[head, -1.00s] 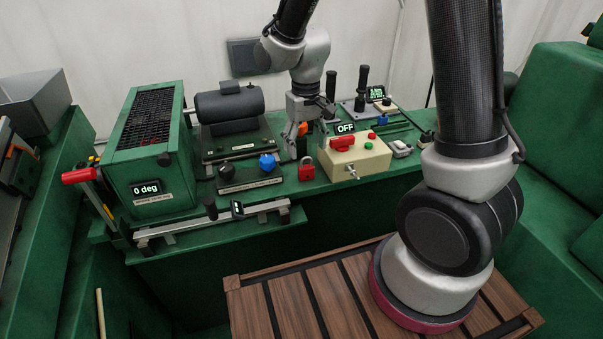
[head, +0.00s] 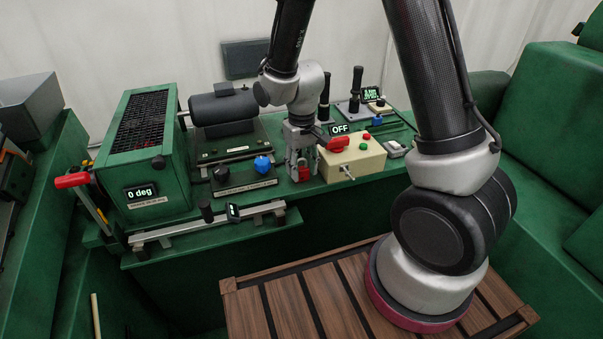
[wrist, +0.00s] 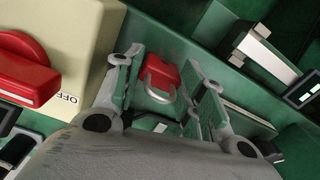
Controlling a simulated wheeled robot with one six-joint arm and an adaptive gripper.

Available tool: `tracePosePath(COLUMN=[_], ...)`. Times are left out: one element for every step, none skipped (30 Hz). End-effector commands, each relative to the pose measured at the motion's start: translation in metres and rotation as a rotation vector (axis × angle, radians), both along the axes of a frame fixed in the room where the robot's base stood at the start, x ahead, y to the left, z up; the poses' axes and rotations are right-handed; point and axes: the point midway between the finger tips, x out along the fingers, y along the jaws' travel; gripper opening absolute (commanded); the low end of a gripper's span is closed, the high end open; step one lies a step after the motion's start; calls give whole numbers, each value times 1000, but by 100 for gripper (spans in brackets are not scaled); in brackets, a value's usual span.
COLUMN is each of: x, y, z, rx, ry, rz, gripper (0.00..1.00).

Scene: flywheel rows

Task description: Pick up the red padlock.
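The red padlock (head: 304,173) stands on the green bench top, left of the cream switch box. In the wrist view the padlock (wrist: 162,78) shows its red body and grey shackle between my two fingers. My gripper (head: 302,172) reaches down from above, with one finger on each side of the padlock. In the wrist view my gripper (wrist: 163,85) is open, with gaps visible between the fingers and the padlock. The fingers partly hide the padlock in the head view.
The cream switch box (head: 353,158) with a red rotary handle (head: 336,144) stands close on the right. A blue knob (head: 262,163) sits on a black panel to the left. A metal rail (head: 205,226) runs along the front.

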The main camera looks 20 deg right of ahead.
Motion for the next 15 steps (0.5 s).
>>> tracePosePath(x=[0, 0, 0, 0, 0, 0, 0, 0, 0, 0, 1, 1, 1, 1, 1], y=[0, 0, 0, 0, 0, 0, 0, 0, 0, 0, 0, 0, 0, 0, 0], z=[0, 0, 0, 0, 0, 0, 0, 0, 2, 3, 6, 11, 16, 22, 30], rx=[0, 0, 0, 0, 0, 0, 0, 0, 0, 0, 0, 1, 2, 2, 2], ry=[0, 0, 0, 0, 0, 0, 0, 0, -1, -2, -2, -3, -4, -5, -6], rz=[0, 0, 0, 0, 0, 0, 0, 0, 0, 0, 0, 0, 0, 0, 0], gripper=[14, 12, 12, 12, 12, 12, 12, 12, 12, 12, 12, 12, 12, 12, 12])
